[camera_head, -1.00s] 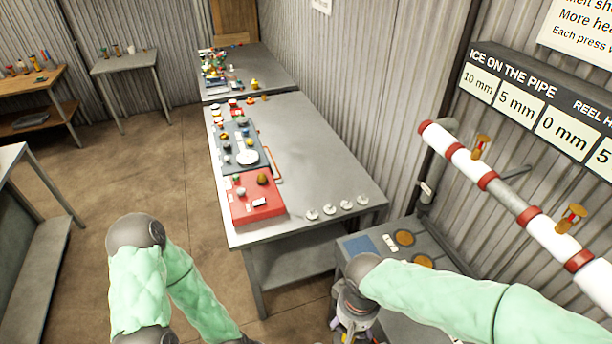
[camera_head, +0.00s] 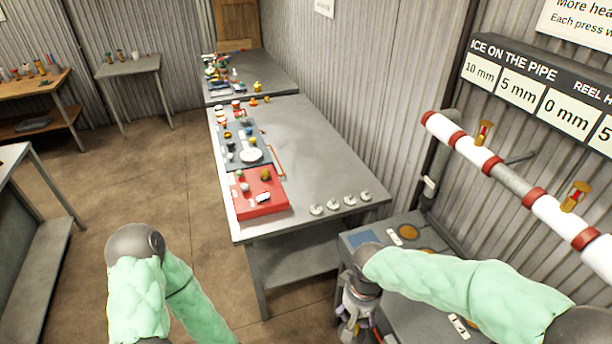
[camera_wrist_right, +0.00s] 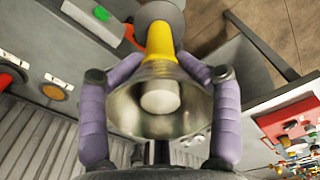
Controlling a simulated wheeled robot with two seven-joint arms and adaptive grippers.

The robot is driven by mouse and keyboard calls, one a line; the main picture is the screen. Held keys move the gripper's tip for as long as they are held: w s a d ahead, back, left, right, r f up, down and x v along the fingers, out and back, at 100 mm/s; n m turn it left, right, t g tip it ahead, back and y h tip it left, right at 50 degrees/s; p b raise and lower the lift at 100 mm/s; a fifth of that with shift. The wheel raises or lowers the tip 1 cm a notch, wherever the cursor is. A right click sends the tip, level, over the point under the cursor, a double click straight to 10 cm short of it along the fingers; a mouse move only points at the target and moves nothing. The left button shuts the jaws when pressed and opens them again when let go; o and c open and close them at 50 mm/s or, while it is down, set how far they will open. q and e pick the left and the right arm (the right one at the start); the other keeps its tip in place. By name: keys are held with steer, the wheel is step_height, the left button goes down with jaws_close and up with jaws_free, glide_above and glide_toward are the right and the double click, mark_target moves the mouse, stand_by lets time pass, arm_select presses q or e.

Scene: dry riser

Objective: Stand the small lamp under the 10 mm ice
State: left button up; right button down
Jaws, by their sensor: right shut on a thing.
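In the right wrist view my right gripper (camera_wrist_right: 160,95) is shut on a lamp (camera_wrist_right: 159,55) with a yellow body, a metal cone reflector and a white bulb. In the head view this gripper (camera_head: 350,328) is at the bottom, beside the low grey bench; the lamp cannot be made out there. The sign (camera_head: 540,95) reads 10 mm, 5 mm, 0 mm from left to right. Below it runs a white pipe (camera_head: 550,210) with red bands, brass valves and a bare grey stretch. The 10 mm label (camera_head: 479,69) is above the pipe's far left end. My left gripper is out of view.
The low bench (camera_head: 400,290) under the pipe carries orange discs (camera_head: 409,232), a blue square (camera_head: 362,239) and white labels. A long grey table (camera_head: 310,155) holds a red tray (camera_head: 262,208), a blue-grey tray and several white discs. Open floor lies to the left.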

steer(key=w+d+f+b, duration=0.3)
steer(key=w+f, duration=0.1)
steer(key=f, duration=0.2)
steer(key=w+d+f+m+b, duration=0.1)
steer(key=w+d+f+b, duration=0.1)
steer(key=w+f, duration=0.3)
steer(key=shift+d+f+b, duration=0.4)
steer(key=shift+f+b, duration=0.5)
steer(key=shift+f, duration=0.35)
